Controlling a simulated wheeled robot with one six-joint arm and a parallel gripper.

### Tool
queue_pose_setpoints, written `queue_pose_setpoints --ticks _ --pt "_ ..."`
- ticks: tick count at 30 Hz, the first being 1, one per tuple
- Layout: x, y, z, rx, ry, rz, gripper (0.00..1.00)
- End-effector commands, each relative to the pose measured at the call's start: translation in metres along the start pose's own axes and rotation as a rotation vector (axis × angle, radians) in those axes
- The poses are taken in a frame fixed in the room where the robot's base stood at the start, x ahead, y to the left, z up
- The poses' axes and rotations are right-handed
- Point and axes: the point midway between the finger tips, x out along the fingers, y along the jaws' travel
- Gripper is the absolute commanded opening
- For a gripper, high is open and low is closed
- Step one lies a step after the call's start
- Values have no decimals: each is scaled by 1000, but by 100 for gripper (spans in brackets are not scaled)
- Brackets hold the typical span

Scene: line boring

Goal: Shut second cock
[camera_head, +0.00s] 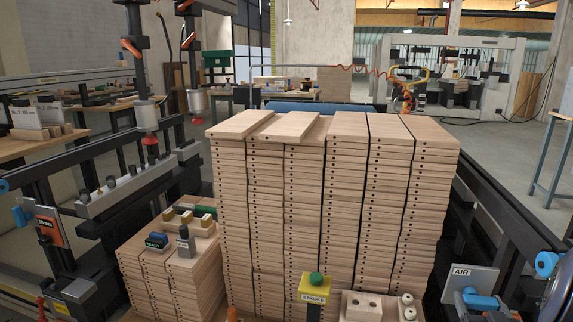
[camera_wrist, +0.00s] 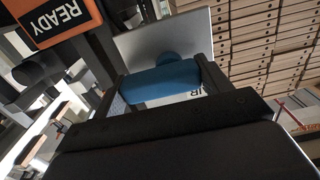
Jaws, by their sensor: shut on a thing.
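In the wrist view my gripper (camera_wrist: 162,86) is shut on a dark blue cylindrical handle (camera_wrist: 160,83), with one dark finger at each end of it. The handle lies across the picture, slightly tilted. Behind it is a grey metal plate (camera_wrist: 190,38) with a blue round hub and partly hidden lettering. In the head view a grey plate marked AIR (camera_head: 470,273) stands at the lower right with a light blue handle (camera_head: 481,300) in front of it.
An orange-framed READY sign (camera_wrist: 60,22) is close at the upper left of the wrist view. Tall stacks of drilled boards (camera_head: 330,190) fill the middle of the head view. A yellow STROKE box with a green button (camera_head: 314,288) stands in front. Dark rails run along both sides.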

Motion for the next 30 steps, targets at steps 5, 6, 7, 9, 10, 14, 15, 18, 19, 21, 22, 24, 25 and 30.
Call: queue_pose_setpoints --ticks 5,6,7,9,10,14,15,18,19,21,22,24,25,30 --pt "0 0 0 0 0 0 45" --pt "0 0 0 -3 0 0 45" --pt "0 0 1 -8 0 0 45" --pt "0 0 2 -33 1 0 45" --pt "0 0 2 -49 2 0 45" --pt "0 0 1 -127 3 0 45" --pt "0 0 1 -149 2 0 45" --pt "0 0 0 -194 2 -1 45" --pt "0 0 -1 -203 2 -1 45" --pt "0 0 -2 -218 1 0 45" --pt "0 0 -2 -221 1 0 45" --pt "0 0 -3 -223 0 0 45" --pt "0 0 -3 -222 0 0 45" --pt "0 0 -3 -222 0 0 45"
